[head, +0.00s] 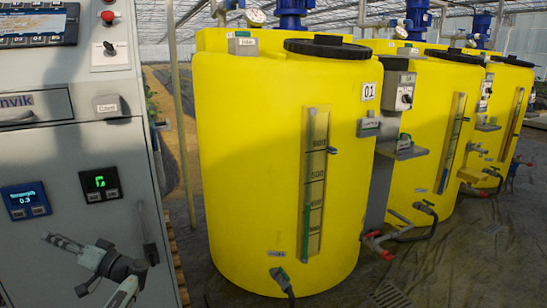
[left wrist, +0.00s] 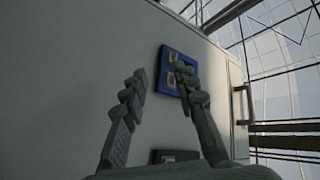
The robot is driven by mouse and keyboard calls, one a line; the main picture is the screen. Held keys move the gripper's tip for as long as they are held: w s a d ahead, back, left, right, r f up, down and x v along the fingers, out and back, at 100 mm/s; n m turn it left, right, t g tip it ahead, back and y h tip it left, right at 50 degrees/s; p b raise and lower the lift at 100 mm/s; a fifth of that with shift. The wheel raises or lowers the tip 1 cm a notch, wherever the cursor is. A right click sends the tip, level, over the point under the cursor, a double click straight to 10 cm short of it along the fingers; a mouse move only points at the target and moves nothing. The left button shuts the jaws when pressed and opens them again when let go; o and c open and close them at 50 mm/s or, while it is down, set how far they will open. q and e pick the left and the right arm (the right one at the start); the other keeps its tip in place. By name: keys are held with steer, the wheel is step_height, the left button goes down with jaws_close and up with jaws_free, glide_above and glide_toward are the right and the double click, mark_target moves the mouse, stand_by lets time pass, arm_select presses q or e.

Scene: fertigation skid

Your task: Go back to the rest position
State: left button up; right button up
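My left gripper (head: 62,262) is in front of the lower part of the grey cabinet (head: 90,150) at the left of the head view. In the left wrist view, the two fingers of this left gripper (left wrist: 160,75) stand apart with nothing between them. Beyond the fingertips is the cabinet front (left wrist: 75,70) with a blue-framed display (left wrist: 170,72), partly hidden by the right finger. A dark panel (left wrist: 175,156) shows lower between the fingers. My right gripper is in neither view.
The cabinet carries a blue display (head: 26,199), a green-digit display (head: 100,184), a red button (head: 108,17) and a long handle (head: 147,240). Yellow tank 01 (head: 250,170) stands right of it, with more yellow tanks (head: 435,130) behind. Pipes with red fittings (head: 377,245) stick out low.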

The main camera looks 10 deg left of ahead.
arm_select(q)
step_height(320, 180, down, 16)
steer(key=f+m+t+h, duration=0.1)
steer(key=m+h, duration=0.3)
steer(key=h, duration=0.4)
steer(key=w+d+f+m+t+h, duration=0.2)
steer(key=w+d+f+m+h, duration=0.3)
steer(key=d+f+h, duration=0.55)
steer(key=s+d+f, duration=1.2)
steer(key=s+f, duration=0.1)
steer(key=s, duration=0.2)
steer(key=s+d+f+g, duration=0.1)
steer(key=s+d, duration=0.4)
steer(key=s, duration=0.6)
steer(key=s+d+f+g+h, duration=0.1)
steer(key=s+d+f, duration=0.2)
steer(key=s, duration=0.9)
steer(key=d, duration=0.2)
steer(key=shift+d+m, duration=0.3)
steer(key=shift+d, duration=0.1)
steer(key=shift+h, duration=0.25)
